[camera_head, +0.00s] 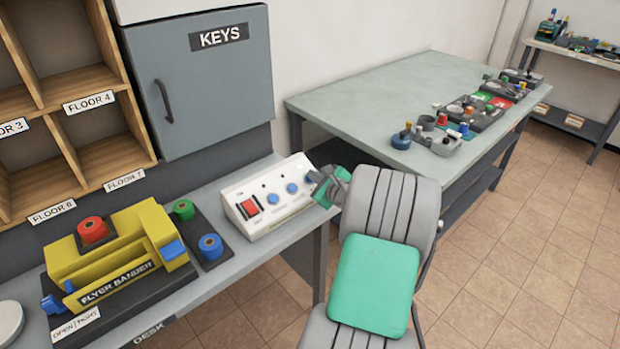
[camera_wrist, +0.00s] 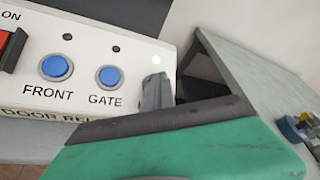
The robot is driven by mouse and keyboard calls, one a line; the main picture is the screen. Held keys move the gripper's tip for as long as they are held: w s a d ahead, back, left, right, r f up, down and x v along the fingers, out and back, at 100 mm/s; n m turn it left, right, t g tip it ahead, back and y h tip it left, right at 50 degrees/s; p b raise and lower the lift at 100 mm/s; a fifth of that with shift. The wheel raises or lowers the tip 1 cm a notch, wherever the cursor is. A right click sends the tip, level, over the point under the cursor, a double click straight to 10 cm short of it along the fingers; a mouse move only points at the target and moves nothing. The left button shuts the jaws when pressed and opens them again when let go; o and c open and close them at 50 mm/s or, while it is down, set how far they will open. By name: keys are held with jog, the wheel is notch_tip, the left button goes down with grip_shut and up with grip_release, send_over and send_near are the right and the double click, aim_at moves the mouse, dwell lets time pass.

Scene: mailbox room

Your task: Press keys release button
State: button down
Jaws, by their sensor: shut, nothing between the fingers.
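The white door release panel (camera_head: 262,212) sits on the desk's right end. It also shows in the wrist view (camera_wrist: 115,22). It has a red switch (camera_wrist: 12,48) and blue buttons labelled FRONT (camera_wrist: 56,67) and GATE (camera_wrist: 109,77). Small dark lamps sit above these two. A third lamp (camera_wrist: 156,60) to the right looks pale, as if lit. My gripper (camera_head: 322,184) is shut and empty at the panel's right end. Its fingertip (camera_wrist: 157,92) covers the spot below the pale lamp, so the keys button and its label are hidden. I cannot tell whether it touches.
The grey KEYS cabinet (camera_head: 200,85) on the wall is closed. A yellow flyer bander (camera_head: 115,250) and red, green and blue rolls stand left of the panel. A grey-green table (camera_head: 390,90) with several stamps and trays stands to the right. Tiled floor lies beyond.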

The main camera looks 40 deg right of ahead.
jog(key=shift+s+r+p, duration=0.35)
jog(key=shift+r+p, duration=0.2)
jog(key=shift+r, duration=0.05)
jog(key=shift+r, duration=0.1)
jog(key=r+p, duration=0.1)
jog(key=s+r+p, duration=0.1)
jog(key=r+p, duration=0.1)
jog(key=s+r+p, duration=0.1)
jog(key=shift+s+r, duration=0.1)
jog(key=shift+r, duration=0.05)
dwell(0.4)
